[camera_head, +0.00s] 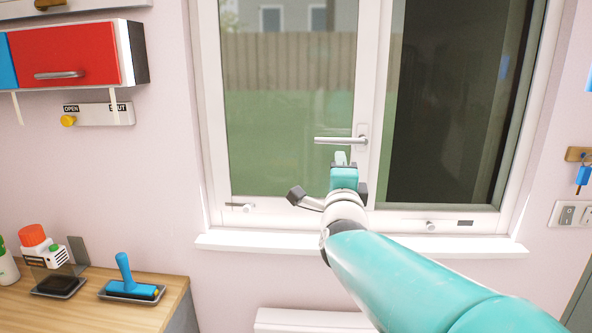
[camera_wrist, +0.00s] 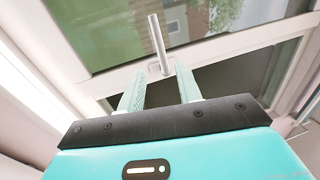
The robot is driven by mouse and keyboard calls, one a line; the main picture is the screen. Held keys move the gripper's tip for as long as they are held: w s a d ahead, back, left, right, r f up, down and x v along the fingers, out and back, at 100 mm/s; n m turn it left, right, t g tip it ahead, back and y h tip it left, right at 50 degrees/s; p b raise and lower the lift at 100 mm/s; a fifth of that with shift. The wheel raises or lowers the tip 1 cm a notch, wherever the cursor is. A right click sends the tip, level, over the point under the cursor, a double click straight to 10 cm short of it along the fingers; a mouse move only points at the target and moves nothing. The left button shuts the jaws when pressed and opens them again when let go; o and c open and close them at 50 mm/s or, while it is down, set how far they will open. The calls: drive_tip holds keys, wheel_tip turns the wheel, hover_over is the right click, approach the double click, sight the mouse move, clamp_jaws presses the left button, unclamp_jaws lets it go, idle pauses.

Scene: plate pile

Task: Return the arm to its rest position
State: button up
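My gripper (camera_head: 341,158) is raised in front of the window in the head view, just below the window handle (camera_head: 341,140). In the wrist view my gripper (camera_wrist: 160,88) shows two pale teal fingers standing apart with nothing between them. The handle (camera_wrist: 157,45) shows beyond the fingertips in that view, and I cannot tell the exact distance. The handle lies horizontal in the head view, pointing left from its mount. The window (camera_head: 290,110) looks closed, with a dark right part. My teal arm reaches in from the lower right.
A white sill (camera_head: 230,241) runs below the window. A wooden counter (camera_head: 90,315) at the lower left holds a blue roller (camera_head: 128,285) on a tray and a red-capped container (camera_head: 33,236). A red cabinet (camera_head: 65,55) hangs above. Blue keys (camera_head: 583,176) hang at the right.

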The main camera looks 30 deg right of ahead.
drive_tip(key=s+a+f+n+g+y, duration=0.2)
drive_tip(key=a+f+n+y, duration=0.35)
drive_tip(key=a+n, duration=0.3)
drive_tip(key=s+a+f+n+g+y, duration=0.2)
drive_tip(key=a+f+n+y, duration=0.3)
drive_tip(key=a+f+n, duration=0.3)
drive_tip(key=s+a+f+n+g, duration=0.3)
drive_tip(key=s+a+f+n, duration=0.1)
drive_tip(key=s, duration=0.2)
drive_tip(key=s+a+f+n+g+y, duration=0.1)
drive_tip(key=s+a+f+n+g, duration=0.3)
drive_tip(key=s, duration=0.2)
drive_tip(key=shift+s, duration=0.4)
